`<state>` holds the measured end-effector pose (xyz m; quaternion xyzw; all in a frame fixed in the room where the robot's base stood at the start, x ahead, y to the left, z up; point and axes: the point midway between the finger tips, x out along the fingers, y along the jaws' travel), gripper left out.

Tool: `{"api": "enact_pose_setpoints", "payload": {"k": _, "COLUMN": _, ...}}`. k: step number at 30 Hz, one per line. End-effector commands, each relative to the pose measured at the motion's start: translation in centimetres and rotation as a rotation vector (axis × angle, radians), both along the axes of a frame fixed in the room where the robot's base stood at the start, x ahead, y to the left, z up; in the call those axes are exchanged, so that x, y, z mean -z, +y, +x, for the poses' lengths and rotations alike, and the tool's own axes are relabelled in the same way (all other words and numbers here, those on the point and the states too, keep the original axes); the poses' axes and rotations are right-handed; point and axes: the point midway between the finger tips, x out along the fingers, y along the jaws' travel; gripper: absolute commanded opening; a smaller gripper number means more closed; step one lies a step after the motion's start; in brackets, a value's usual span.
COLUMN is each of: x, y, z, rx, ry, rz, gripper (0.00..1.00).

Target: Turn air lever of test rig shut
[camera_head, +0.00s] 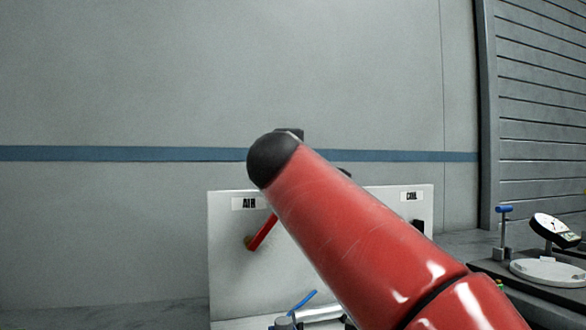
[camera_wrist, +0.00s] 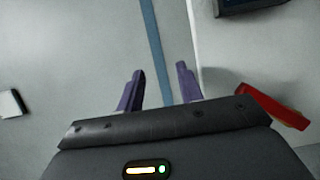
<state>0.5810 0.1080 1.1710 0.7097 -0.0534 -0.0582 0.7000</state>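The test rig is a pale upright panel (camera_head: 228,275) in the head view, with an AIR label (camera_head: 249,204) at its upper left. Below the label, the red air lever (camera_head: 263,232) slants up and right from a brass-coloured pivot; my arm hides part of it. In the wrist view, the red lever (camera_wrist: 272,105) shows at the right edge, beside the gripper body. My gripper (camera_wrist: 160,72) has its two purple fingers apart with nothing between them. The lever lies outside the fingers, to their right. In the head view my arm hides the fingers.
A second label (camera_head: 411,196) is at the panel's upper right, above a dark part (camera_head: 418,226). A blue-handled bar (camera_head: 302,303) lies low before the panel. A dial gauge (camera_head: 551,230) and a blue-topped post (camera_head: 504,219) stand at the right. The wall above is clear.

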Motion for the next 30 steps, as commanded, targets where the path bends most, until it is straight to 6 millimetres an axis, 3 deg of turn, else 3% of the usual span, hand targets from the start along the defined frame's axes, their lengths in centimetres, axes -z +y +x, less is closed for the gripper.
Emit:
{"api": "enact_pose_setpoints", "payload": {"k": 1, "x": -2.1, "y": 0.0, "z": 0.1, "rx": -0.001, "ry": -0.002, "rz": 0.003, "gripper": 0.36}}
{"api": "enact_pose_setpoints", "payload": {"k": 2, "x": -2.7, "y": 0.0, "z": 0.1, "rx": -0.002, "ry": -0.002, "rz": 0.003, "gripper": 0.36}}
{"api": "enact_pose_setpoints", "payload": {"k": 10, "x": -4.3, "y": 0.0, "z": 0.1, "rx": 0.000, "ry": -0.002, "rz": 0.003, "gripper": 0.36}}
{"api": "enact_pose_setpoints", "payload": {"k": 21, "x": -4.7, "y": 0.0, "z": 0.0, "rx": -0.001, "ry": 0.000, "rz": 0.002, "gripper": 0.36}}
{"api": "enact_pose_setpoints", "payload": {"k": 26, "x": -4.9, "y": -0.6, "z": -0.2, "rx": 0.024, "ry": -0.009, "rz": -0.063, "gripper": 0.17}}
{"api": "enact_pose_setpoints", "payload": {"k": 30, "x": -6.3, "y": -3.0, "z": -1.2, "rx": 0.138, "ry": -0.042, "rz": -0.363, "gripper": 0.00}}
